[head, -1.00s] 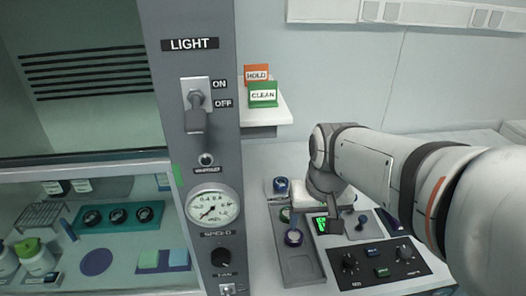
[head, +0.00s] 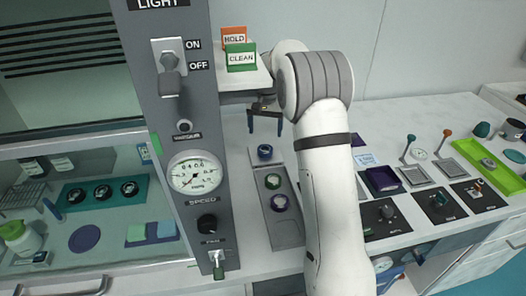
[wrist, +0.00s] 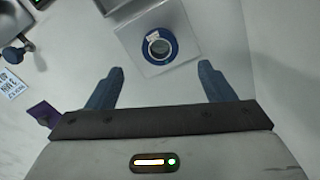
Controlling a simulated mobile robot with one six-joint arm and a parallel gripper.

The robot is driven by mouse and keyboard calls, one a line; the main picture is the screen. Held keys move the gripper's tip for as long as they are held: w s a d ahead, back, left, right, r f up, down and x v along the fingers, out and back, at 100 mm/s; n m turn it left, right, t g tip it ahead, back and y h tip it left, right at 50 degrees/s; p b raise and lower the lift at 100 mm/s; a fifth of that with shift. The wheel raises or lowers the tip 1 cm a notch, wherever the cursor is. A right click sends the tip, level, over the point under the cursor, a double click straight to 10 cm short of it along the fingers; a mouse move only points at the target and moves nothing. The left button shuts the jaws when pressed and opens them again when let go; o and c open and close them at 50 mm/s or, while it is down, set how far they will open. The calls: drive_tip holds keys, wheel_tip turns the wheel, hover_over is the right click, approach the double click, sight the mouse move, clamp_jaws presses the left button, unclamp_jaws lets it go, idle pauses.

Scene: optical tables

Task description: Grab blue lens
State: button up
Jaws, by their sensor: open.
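The blue lens (head: 265,152) is a small dark-blue ring on a light square base, at the far end of a grey tray. It also shows in the wrist view (wrist: 160,46), upper middle, lying face up with a small label on its rim. My gripper (head: 265,128) is open and empty, with its two blue fingers pointing down, above and behind the lens. In the wrist view the fingertips (wrist: 161,75) are spread wide. The lens shows beyond them, centred between them and apart from both.
The shelf with the HOLD sign (head: 233,37) and CLEAN sign (head: 240,58) is close above my gripper. The grey control column (head: 170,115) stands to the left.

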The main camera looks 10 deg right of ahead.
sight(265, 148)
wheel_tip(265, 148, down, 8)
drive_tip(key=shift+r+p, duration=0.1)
drive_tip(key=shift+p, duration=0.25)
drive_tip(key=shift+c, duration=0.4)
drive_tip(key=c, duration=1)
